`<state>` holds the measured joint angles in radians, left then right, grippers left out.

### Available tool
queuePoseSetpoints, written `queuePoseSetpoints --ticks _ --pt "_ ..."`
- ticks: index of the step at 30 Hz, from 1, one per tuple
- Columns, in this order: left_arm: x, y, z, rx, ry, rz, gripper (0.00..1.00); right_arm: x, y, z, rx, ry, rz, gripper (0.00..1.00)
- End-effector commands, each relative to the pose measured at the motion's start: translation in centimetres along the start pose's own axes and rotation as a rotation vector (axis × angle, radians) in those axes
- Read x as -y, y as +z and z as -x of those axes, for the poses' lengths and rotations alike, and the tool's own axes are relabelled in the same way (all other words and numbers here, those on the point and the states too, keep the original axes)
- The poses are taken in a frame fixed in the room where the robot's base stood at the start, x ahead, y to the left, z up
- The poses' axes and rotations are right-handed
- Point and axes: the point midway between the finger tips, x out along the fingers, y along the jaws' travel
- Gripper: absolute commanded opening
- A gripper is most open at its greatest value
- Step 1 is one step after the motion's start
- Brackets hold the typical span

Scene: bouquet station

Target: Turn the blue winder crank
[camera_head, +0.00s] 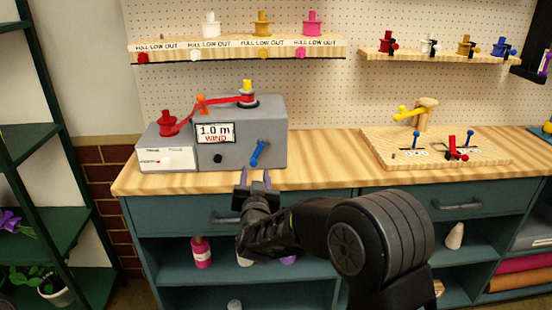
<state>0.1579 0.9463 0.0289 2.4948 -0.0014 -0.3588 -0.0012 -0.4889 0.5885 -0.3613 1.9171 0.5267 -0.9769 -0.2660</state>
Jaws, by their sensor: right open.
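The blue winder crank (259,153) is on the front face of the grey winder box (270,127), toward its right side. It slants, with its upper end to the right. A small display on the box reads "1.0 m WIND". My right gripper (255,179) is in front of the bench edge, just below the crank. Its two fingers point up toward the crank and are open, with nothing between them. A small gap shows between the fingertips and the crank. My left gripper is not in view.
A white-fronted unit (167,160) with a red spool joins the winder's left side. A wooden board (435,150) with small blue and red levers lies at right. The worktop (330,155) between them is clear. Spool shelves (235,47) hang above.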

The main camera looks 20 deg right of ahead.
Motion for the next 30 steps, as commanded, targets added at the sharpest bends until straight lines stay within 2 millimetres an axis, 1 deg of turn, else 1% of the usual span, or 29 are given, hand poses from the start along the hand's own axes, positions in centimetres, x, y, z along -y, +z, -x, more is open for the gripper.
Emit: queuePoseSetpoints --ticks 9,14,17,25,27,30 --pt "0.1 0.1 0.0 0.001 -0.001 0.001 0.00 0.0 0.1 0.1 -0.003 -0.001 0.015 0.43" --pt "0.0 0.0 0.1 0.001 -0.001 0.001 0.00 0.0 0.1 -0.7 -0.002 0.000 0.015 0.43" --pt "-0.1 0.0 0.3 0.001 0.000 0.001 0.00 -0.1 0.1 -1.8 -0.002 0.001 0.016 0.43" --pt "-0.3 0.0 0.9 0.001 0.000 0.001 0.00 0.0 0.1 -5.9 -0.001 -0.002 0.016 0.43" --pt "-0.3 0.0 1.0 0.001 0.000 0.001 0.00 0.0 0.1 -6.8 -0.001 -0.001 0.015 0.43" --pt "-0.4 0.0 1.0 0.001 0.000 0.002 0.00 0.0 0.1 -7.5 0.000 -0.002 0.015 0.43"
